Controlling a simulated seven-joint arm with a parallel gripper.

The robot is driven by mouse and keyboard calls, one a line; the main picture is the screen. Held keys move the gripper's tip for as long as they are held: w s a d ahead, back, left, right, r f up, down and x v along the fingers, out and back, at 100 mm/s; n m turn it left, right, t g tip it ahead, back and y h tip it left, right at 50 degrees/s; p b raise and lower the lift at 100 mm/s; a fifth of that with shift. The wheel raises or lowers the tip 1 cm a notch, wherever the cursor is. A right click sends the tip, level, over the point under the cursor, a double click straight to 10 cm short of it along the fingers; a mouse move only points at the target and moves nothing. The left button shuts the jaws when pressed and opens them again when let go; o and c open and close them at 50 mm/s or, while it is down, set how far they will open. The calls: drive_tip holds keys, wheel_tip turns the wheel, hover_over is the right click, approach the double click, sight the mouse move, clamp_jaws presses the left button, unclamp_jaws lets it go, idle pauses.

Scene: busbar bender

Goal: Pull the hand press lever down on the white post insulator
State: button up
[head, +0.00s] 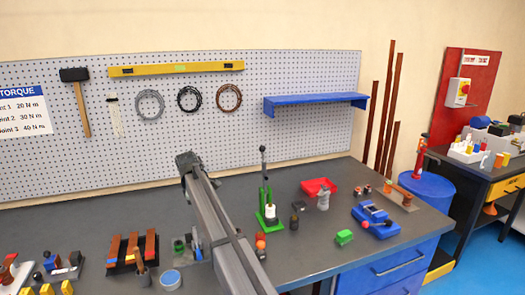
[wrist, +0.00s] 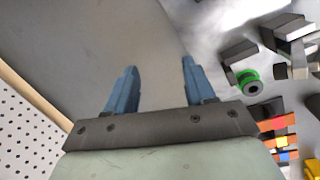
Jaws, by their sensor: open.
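The hand press (head: 267,205) is green and stands on the bench right of my arm in the head view. Its dark lever (head: 263,165) points nearly straight up and ends in a round dark knob. The white post insulator (head: 270,211) stands upright at the press, low in its frame; whether the ram touches it is too small to tell. My gripper (wrist: 158,68) shows in the wrist view with its two blue fingers apart and nothing between them. It is away from the lever. In the head view my arm mostly hides it. I cannot make out the press in the wrist view.
A green-ringed spool (wrist: 248,82) lies right of the fingers in the wrist view. Small dark and orange parts (head: 260,245) stand before the press. A red tray (head: 319,187) and blue vise-like tool (head: 375,218) stand to its right. The pegboard (head: 320,130) rises behind.

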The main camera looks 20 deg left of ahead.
drive_tip(key=w+r+n+t+h, duration=0.1)
drive_tip(key=w+r+t+h, duration=0.15)
drive_tip(key=w, duration=0.25)
drive_tip(key=n+t+h, duration=0.4)
drive_tip(key=t+h, duration=0.4)
drive_tip(key=h, duration=0.2)
approach(262, 149)
drive_tip(key=x, duration=0.7)
drive_tip(key=w+x, duration=0.1)
drive_tip(key=x, duration=0.2)
drive_tip(key=shift+w+a+f, duration=0.15)
drive_tip(key=shift+a+f, duration=0.05)
drive_tip(key=shift+f, duration=0.15)
drive_tip(key=shift+c, duration=0.4)
clamp_jaws()
